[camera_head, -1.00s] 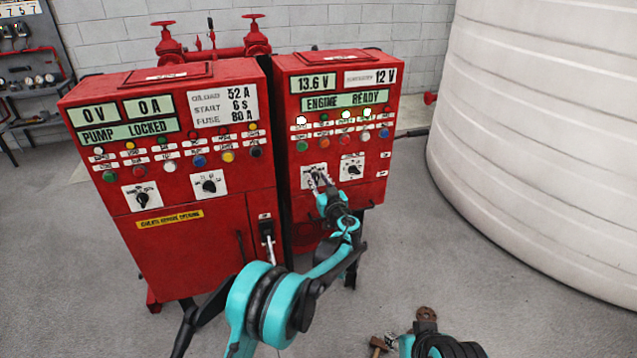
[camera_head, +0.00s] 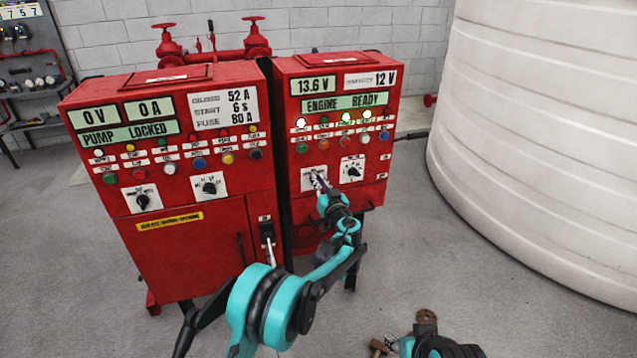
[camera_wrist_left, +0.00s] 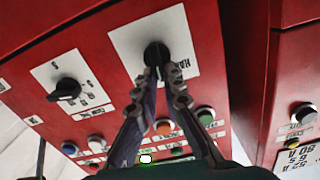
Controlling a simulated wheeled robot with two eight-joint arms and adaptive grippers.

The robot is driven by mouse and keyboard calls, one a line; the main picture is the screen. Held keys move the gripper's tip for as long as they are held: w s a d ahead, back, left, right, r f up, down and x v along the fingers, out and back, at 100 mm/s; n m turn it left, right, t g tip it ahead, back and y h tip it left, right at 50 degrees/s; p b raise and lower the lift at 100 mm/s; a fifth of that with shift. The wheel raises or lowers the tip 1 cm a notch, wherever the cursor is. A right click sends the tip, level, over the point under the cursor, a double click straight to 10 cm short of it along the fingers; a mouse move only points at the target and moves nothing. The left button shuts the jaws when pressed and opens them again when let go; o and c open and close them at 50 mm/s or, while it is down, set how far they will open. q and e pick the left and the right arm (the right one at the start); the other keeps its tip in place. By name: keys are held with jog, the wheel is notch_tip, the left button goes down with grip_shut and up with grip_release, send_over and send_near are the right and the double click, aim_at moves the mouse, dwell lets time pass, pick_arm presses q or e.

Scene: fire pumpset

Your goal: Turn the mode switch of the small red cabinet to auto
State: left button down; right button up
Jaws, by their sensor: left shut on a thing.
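The small red cabinet (camera_head: 341,85) stands at the right of the two cabinets, its display reading "ENGINE READY". Its mode switch is the left of its two black knobs, on a white plate (camera_head: 308,184). In the head view my left gripper (camera_head: 318,183) covers the knob. In the left wrist view the black knob (camera_wrist_left: 156,52) sits between the tips of my left gripper (camera_wrist_left: 159,76), which is shut on it. Its "HAND" label is partly hidden by a finger. A second knob (camera_wrist_left: 65,89) shows beside it. My right gripper (camera_head: 388,345) is low in the head view, away from the cabinets; its jaws are unclear.
The larger red cabinet (camera_head: 205,245) stands close on the left, with its own knobs and a lever (camera_head: 268,239). Rows of buttons and lamps sit above the switches. A big white tank (camera_head: 545,130) fills the right side. Grey floor lies open between.

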pick_arm(q)
jog(key=m, duration=0.4)
jog(key=shift+w+d+f, duration=0.1)
jog(key=shift+d, duration=0.25)
jog(key=shift+d+f+m, duration=0.15)
jog(key=shift+m, duration=1.55)
jog(key=c, duration=1.6)
grip_release()
jog(key=shift+c, duration=0.2)
jog(key=v, duration=1.2)
